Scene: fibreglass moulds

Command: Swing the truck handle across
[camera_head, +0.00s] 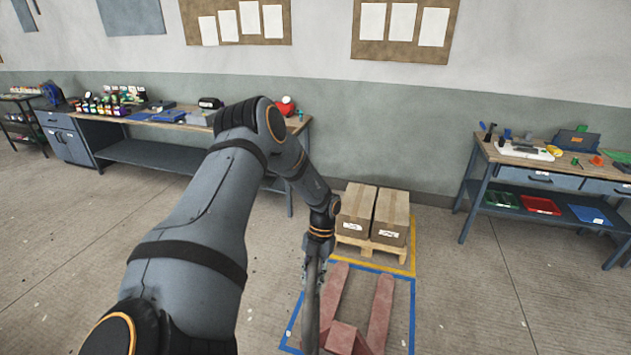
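The pallet truck shows at the lower middle, with two faded red forks (381,308) pointing towards the pallet and a red body (345,339) at the bottom edge. A narrow grey upright bar (311,325) stands at the truck's left side and runs out of the bottom edge; it may be the truck's handle. My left arm reaches in from the lower left, and my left gripper (313,268) points down at the bar's upper part. The two overlap, so I cannot tell whether the fingers are closed on it. My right gripper is not in view.
A wooden pallet (371,251) with two cardboard boxes (372,215) stands beyond the forks in a yellow floor outline. A blue floor outline (412,315) surrounds the truck. Workbenches stand at the back left (140,155) and right (545,178). The floor between them is mostly clear.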

